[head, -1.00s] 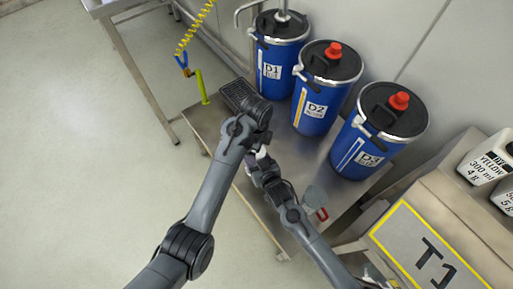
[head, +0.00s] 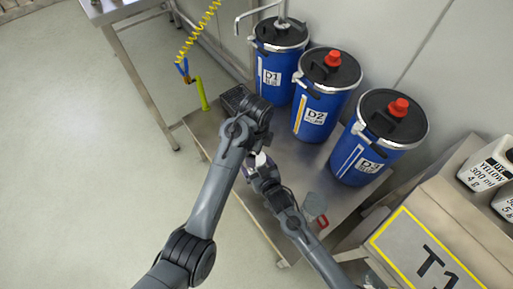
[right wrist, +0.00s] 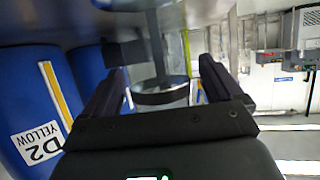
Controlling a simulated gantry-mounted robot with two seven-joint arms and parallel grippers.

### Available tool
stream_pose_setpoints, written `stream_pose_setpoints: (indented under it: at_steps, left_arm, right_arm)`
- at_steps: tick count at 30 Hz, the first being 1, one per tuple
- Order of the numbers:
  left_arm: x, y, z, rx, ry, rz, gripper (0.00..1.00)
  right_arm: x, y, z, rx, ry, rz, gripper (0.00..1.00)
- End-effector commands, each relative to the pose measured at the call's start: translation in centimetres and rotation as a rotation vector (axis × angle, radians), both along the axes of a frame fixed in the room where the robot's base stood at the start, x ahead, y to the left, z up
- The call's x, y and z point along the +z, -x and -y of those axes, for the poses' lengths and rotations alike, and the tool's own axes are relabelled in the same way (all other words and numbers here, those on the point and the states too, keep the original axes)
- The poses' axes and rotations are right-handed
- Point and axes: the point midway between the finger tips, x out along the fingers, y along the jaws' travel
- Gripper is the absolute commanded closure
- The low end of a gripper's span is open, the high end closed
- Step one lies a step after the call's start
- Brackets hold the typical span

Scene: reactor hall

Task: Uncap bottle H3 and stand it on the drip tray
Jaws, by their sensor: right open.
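My left arm reaches over the steel cart, and its dark end (head: 247,104) is near drum D1. Its fingers are hidden, so I cannot tell what they hold. My right gripper (head: 258,166) is just below it, beside a small pale thing (head: 260,158) that is mostly hidden. In the right wrist view my right gripper (right wrist: 162,80) is open. A clear, round, glassy piece with a dark rim (right wrist: 162,92) shows between its fingers, with no clear contact. I cannot tell if it is bottle H3. No H3 label, cap or drip tray can be made out.
Blue drums D1 (head: 272,78), D2 (head: 316,117) and D3 (head: 367,165) stand along the cart's back (head: 330,185). A clear container with a red part (head: 316,207) is near its front edge. A box marked T1 (head: 425,250) and white bottles (head: 488,168) are at right.

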Motion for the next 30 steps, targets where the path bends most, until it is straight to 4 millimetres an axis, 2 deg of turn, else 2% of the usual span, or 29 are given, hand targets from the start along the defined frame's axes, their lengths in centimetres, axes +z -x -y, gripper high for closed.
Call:
stream_pose_setpoints:
  at_steps: [8,21,23,24,30]
  left_arm:
    - [1.4,0.0,0.0,0.000,0.000,0.000,0.06]
    - [5.2,0.0,0.0,0.000,0.000,0.000,0.06]
    - [5.5,0.0,0.0,0.000,0.000,0.000,0.07]
    - [5.6,0.0,0.0,0.000,0.000,0.000,0.11]
    - [5.8,0.0,0.0,0.000,0.000,0.000,0.11]
  right_arm:
    - [0.9,1.5,0.7,0.000,0.000,-0.001,0.07]
    - [3.6,7.5,3.4,0.000,0.001,-0.003,0.07]
    - [3.9,8.0,3.6,-0.001,0.001,-0.001,0.07]
    - [4.0,8.3,3.8,-0.001,0.001,-0.001,0.07]
    - [4.2,9.1,4.1,-0.001,0.000,0.001,0.07]
